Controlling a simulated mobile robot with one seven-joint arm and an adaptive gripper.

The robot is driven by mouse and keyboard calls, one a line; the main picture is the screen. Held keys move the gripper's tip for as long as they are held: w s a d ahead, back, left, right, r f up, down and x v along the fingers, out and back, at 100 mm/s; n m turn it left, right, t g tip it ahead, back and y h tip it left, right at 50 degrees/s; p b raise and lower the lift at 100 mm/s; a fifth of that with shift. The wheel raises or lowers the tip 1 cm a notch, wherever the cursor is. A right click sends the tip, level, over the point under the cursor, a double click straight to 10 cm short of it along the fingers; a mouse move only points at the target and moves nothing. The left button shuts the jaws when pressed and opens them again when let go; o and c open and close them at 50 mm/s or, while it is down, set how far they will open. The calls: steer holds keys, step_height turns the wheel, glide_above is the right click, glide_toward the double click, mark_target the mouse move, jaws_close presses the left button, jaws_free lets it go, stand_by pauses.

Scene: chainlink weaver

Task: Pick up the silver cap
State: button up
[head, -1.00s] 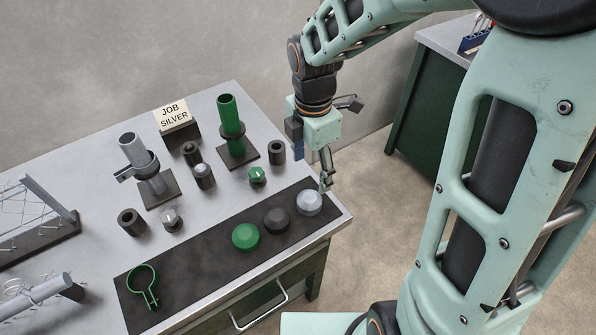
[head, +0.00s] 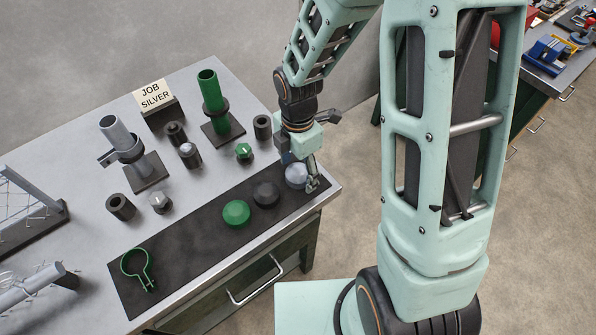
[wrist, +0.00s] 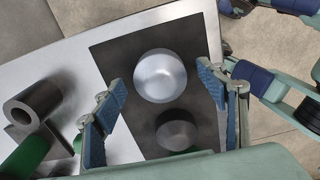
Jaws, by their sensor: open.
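The silver cap (head: 297,175) is a pale round dome on the right end of the dark mat (head: 190,250). It also shows in the wrist view (wrist: 160,76), near the top middle of the mat. My gripper (head: 300,172) is at the cap in the head view, with a finger in front of the cap's right side. In the wrist view my gripper (wrist: 163,98) is open, with one blue-padded finger on each side of the cap. Neither finger visibly touches it there. A black cap (head: 266,194) and a green cap (head: 236,213) lie beside it on the mat.
A green clamp ring (head: 138,266) lies at the mat's left end. A "JOB SILVER" sign (head: 155,97), a green post (head: 213,95), a grey post (head: 118,135) and several small fittings stand behind the mat. The table's right edge is close to the cap.

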steer(key=shift+f, duration=0.25)
steer(key=c, duration=1.3)
steer(key=shift+o, duration=0.2)
steer(key=shift+r, duration=0.15)
